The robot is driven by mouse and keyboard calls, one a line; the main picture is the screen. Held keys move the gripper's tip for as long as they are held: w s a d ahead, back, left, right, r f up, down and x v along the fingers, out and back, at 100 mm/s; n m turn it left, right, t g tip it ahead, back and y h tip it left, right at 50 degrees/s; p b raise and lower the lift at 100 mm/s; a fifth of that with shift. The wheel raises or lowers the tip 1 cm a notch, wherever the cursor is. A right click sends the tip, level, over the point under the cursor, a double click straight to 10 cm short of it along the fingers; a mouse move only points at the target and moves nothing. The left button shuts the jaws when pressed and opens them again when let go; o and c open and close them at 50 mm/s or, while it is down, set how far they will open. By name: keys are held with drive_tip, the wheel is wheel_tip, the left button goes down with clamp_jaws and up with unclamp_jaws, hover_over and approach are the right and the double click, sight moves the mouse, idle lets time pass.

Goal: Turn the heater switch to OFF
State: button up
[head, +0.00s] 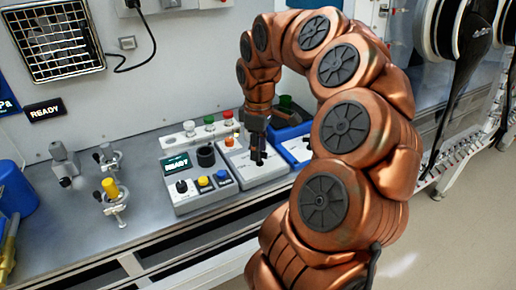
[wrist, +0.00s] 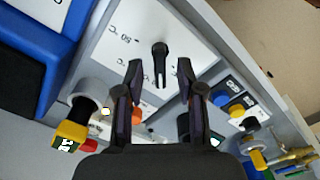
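The heater switch appears to be the black pointer knob (wrist: 160,48) on a white panel (wrist: 122,30) in the wrist view. The panel bears upside-down lettering that includes "50 °C"; an OFF mark is not readable. My gripper (wrist: 159,68) is open, with one dark finger on each side of the knob's lower end in the picture. I see no clear contact, and the height gap cannot be told. In the head view my gripper (head: 258,150) points down over the white panel (head: 268,172), and its fingers hide most of the knob.
Left of the panel is a grey control box (head: 205,196) with a READY display, a black knob, and yellow and blue buttons. Capped vials (head: 209,123) stand behind it. Clamps (head: 113,200) stand on the left bench.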

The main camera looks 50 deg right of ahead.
wheel_tip(320, 180, up, 12)
drive_tip(key=shift+f, duration=0.15)
idle(0.5)
idle(0.5)
